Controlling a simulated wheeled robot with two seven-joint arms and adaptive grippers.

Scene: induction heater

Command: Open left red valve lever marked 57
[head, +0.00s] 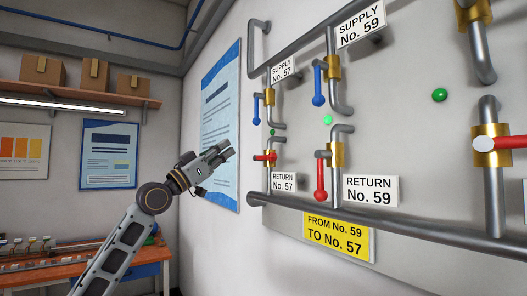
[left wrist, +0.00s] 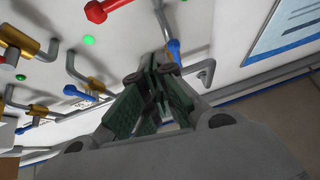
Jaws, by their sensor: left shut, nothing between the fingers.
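The left red valve lever (head: 265,157) sits on the brass valve above the "RETURN No. 57" sign (head: 284,182). It lies about level, across its upright pipe, with its free end toward the left. A red lever at the top edge of the left wrist view (left wrist: 107,9) appears to be the same one, partly cut off. My left gripper (head: 228,148) is left of the lever, apart from it, in front of the blue poster. Its fingers are closed and empty, and also show in the left wrist view (left wrist: 153,75). My right gripper is not in view.
A blue lever (head: 256,108) hangs above the red one, with a green knob (head: 272,132) between. The No. 59 red lever (head: 321,180) hangs down to the right. A thick horizontal pipe (head: 400,231) runs below. A wall poster (head: 221,110) is behind my gripper.

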